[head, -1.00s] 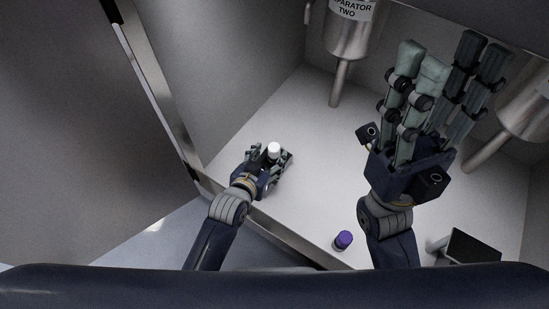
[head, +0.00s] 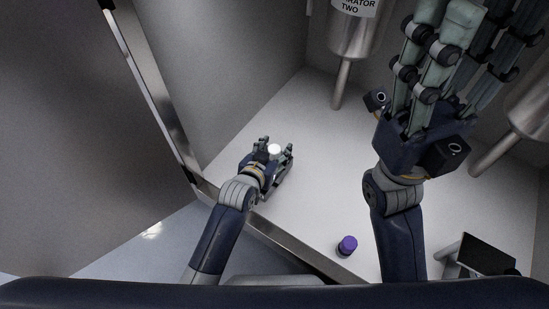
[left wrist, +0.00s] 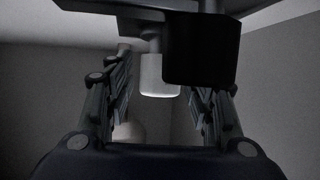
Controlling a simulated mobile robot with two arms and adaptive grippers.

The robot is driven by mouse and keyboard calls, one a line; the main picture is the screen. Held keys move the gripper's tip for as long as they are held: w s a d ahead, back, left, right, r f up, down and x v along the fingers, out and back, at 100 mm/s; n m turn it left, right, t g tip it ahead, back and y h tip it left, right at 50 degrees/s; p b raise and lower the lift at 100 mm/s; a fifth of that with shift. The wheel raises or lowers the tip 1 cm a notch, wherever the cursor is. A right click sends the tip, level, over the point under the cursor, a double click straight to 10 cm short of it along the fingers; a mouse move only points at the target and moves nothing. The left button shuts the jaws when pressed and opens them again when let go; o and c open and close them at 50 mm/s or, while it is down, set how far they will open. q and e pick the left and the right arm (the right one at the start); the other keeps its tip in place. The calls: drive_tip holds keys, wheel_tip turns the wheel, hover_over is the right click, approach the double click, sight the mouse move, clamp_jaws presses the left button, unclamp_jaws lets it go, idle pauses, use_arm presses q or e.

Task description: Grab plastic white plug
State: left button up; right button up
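In the left wrist view the fingers (left wrist: 161,98) are spread, with visible gaps to the plug. The plug's lower part is hidden in the head view. My right gripper (head: 463,50) is raised close to the head camera, its fingers spread and empty.
A purple-capped object (head: 347,245) stands near the front edge. A metal vessel labelled "TWO" (head: 352,35) has a pipe reaching down at the back. Another metal pipe (head: 497,148) is at the right. A metal frame edge (head: 290,243) runs along the front. The middle floor is clear.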

use_arm(q)
drive_tip(key=c, duration=0.9)
clamp_jaws()
drive_tip(key=shift+r, duration=0.2)
